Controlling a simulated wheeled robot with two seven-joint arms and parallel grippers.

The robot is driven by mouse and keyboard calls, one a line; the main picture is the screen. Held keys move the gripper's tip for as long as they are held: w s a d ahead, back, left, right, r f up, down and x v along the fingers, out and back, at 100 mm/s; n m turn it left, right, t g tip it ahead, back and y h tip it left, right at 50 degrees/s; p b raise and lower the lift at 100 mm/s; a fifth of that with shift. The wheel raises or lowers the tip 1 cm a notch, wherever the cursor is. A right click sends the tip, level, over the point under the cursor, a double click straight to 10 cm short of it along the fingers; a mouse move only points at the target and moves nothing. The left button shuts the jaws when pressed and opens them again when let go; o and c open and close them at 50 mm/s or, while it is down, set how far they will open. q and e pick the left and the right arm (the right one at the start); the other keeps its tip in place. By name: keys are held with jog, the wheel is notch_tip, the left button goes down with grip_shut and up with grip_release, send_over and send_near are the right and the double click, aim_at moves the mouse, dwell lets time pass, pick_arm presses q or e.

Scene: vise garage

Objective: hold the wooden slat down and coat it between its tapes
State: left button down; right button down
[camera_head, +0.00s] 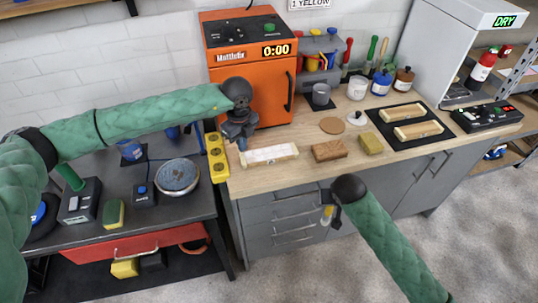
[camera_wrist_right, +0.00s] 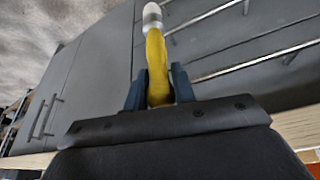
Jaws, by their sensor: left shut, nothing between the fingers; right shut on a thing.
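The wooden slat (camera_head: 269,155) lies near the front left of the wooden worktop. Its middle looks whitish and its ends are bare pale wood; the tapes are too small to make out. My left gripper (camera_head: 242,144) points down at the slat's left end, shut with nothing between its fingers; I cannot tell whether it touches the slat. My right gripper (camera_head: 333,207) is in front of the drawers, below the worktop edge. It is shut on a yellow-handled tool (camera_wrist_right: 155,60) with a pale tip, perhaps a brush, which also shows in the head view (camera_head: 327,212).
A brown block (camera_head: 329,151) and a yellow sponge (camera_head: 371,143) lie right of the slat. Two slats (camera_head: 418,131) lie on a black mat (camera_head: 384,124). An orange machine (camera_head: 221,88) stands behind my left gripper. Jars, including a blue one (camera_head: 382,84), stand at the back.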

pick_arm(q)
jog(key=shift+r, duration=2.2)
